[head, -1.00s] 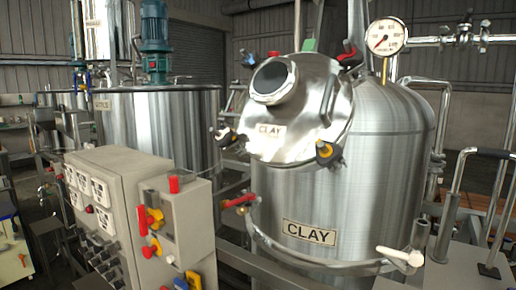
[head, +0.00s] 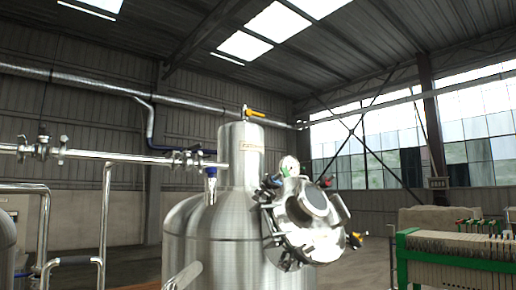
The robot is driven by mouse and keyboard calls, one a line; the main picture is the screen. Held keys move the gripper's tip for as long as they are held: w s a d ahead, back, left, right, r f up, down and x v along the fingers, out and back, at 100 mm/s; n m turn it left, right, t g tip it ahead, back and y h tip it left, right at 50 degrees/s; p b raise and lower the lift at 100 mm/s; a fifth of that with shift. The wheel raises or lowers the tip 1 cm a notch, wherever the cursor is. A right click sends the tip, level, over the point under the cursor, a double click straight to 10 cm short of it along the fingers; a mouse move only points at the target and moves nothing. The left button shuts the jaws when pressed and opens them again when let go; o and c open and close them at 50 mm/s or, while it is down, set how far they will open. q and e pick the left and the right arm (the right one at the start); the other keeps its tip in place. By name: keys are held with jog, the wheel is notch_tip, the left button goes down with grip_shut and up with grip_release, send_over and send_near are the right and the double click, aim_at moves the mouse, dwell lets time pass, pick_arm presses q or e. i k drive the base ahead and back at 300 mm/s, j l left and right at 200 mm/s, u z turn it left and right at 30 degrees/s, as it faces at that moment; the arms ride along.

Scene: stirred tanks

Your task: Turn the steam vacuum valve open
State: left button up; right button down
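No label that I can read marks the steam vacuum valve. In the head view, a small valve with a yellow handle (head: 256,113) sits on top of the upright steel column of a tank. A flanged metal valve (head: 185,160) is on the horizontal pipe just left of that column. Another flanged valve (head: 41,149) is on the same pipe at the far left. I cannot tell from here whether any of them is open or shut. Neither of my grippers is in view.
The steel tank (head: 205,245) stands at the centre with a tilted round hatch (head: 315,215) ringed by clamps. A green-framed filter press (head: 455,255) is at the right. Upright pipes (head: 104,225) stand at the left. Some bare floor shows between tank and press.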

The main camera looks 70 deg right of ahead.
aim_at(190, 148)
jog(key=l+z, duration=0.3)
jog(key=z, duration=0.2)
jog(key=i+l+z, duration=0.1)
jog(key=l+z, duration=0.2)
jog(key=z, duration=0.2)
jog(key=i+l+z, duration=0.1)
jog(key=l+z, duration=0.2)
jog(key=z, duration=0.2)
